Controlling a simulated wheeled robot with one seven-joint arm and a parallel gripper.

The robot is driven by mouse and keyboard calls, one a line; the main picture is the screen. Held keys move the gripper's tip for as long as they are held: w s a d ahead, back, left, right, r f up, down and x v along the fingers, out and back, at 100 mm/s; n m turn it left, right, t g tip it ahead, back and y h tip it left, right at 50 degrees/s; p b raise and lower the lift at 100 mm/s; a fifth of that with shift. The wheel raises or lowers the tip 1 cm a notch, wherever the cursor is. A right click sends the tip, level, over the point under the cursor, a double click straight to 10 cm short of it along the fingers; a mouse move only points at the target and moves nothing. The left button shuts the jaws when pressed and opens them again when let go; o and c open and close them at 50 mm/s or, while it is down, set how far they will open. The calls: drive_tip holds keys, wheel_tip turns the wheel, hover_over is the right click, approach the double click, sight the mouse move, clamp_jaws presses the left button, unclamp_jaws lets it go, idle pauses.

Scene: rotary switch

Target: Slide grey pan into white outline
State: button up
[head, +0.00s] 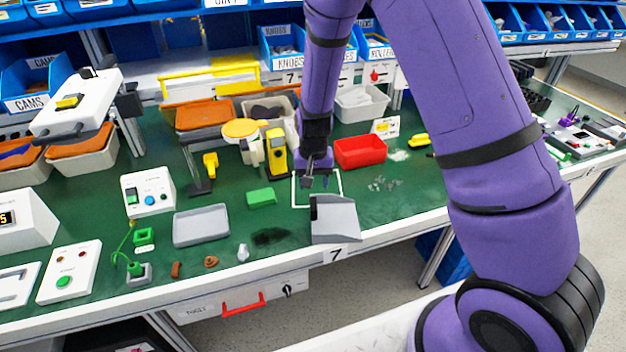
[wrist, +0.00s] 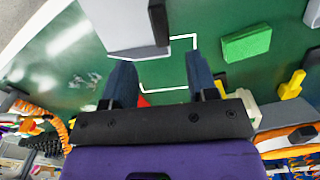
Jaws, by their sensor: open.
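The grey pan (head: 335,222), a sloped scoop with a black part (head: 314,208) on its left edge, lies at the table's front edge; it also shows at the top of the wrist view (wrist: 125,22). The white outline (head: 341,184) is a thin square on the green mat, just behind the pan. The pan covers part of its near side. The outline also shows in the wrist view (wrist: 165,89). My gripper (head: 308,184) is over the outline, fingers pointing down, behind the pan. In the wrist view its two fingers (wrist: 162,80) are apart with nothing between them.
A red bin (head: 359,152) stands behind and right of the outline. A green block (head: 261,197) and a grey tray (head: 201,226) lie to the left. The mat farther right is mostly clear.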

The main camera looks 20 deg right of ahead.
sight(313, 203)
wheel_tip(313, 203, down, 11)
drive_tip(key=shift+r, duration=0.1)
idle(0.6)
drive_tip(key=shift+c, duration=0.4)
clamp_jaws()
